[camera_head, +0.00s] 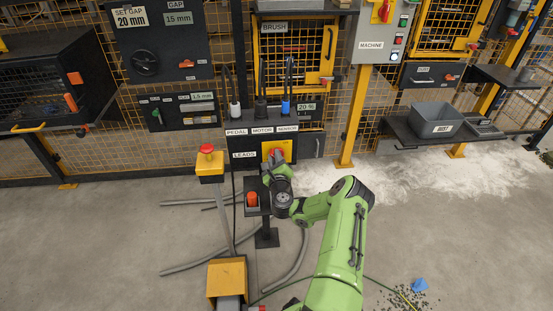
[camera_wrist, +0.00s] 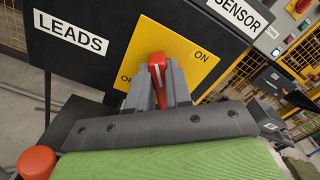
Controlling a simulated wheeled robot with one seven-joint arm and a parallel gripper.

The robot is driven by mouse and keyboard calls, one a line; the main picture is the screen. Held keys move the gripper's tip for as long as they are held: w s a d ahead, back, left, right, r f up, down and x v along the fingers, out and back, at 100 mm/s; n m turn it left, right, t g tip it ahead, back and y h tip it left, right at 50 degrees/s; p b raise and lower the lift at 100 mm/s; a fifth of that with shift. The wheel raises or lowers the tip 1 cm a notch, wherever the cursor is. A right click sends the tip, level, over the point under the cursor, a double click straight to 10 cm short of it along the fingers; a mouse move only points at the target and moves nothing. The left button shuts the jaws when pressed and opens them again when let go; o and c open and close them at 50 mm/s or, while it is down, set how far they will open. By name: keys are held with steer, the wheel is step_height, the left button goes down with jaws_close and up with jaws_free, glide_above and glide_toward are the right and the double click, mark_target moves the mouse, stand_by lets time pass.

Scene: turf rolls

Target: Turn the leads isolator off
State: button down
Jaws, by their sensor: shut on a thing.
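The leads isolator has a yellow plate (camera_wrist: 188,58) marked ON at the upper right and OFF at the lower left, on a dark panel with a LEADS label (camera_wrist: 71,34). Its red handle (camera_wrist: 158,72) carries a white line that points roughly up in the wrist view, tilted slightly left. My gripper (camera_wrist: 160,78) is shut on the red handle, one grey finger on each side. In the head view the yellow plate (camera_head: 268,150) and red handle (camera_head: 277,154) show just beyond my gripper (camera_head: 274,164), which partly covers them.
A red-orange button (camera_head: 251,198) stands on a dark stand just below my gripper, also at the lower left of the wrist view (camera_wrist: 37,162). A yellow post box with a red button (camera_head: 207,149) stands to the left. Grey hoses and pale powder (camera_head: 420,178) lie on the floor.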

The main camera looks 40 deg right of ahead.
steer(key=shift+w+a+f+n+b, duration=0.15)
steer(key=shift+n+b, duration=0.4)
steer(key=shift+n, duration=1.15)
steer(key=shift+w+a+f+n+b, duration=0.15)
steer(key=shift+n+b, duration=0.4)
steer(key=shift+n, duration=1.15)
steer(key=shift+w+f+n+b, duration=0.1)
steer(key=shift+f+n+b, duration=0.3)
steer(key=shift+n, duration=1.3)
steer(key=shift+r, duration=0.1)
steer(key=c, duration=1.1)
jaws_free()
steer(key=shift+s, duration=0.1)
steer(key=shift+o, duration=0.3)
steer(key=shift+f, duration=0.25)
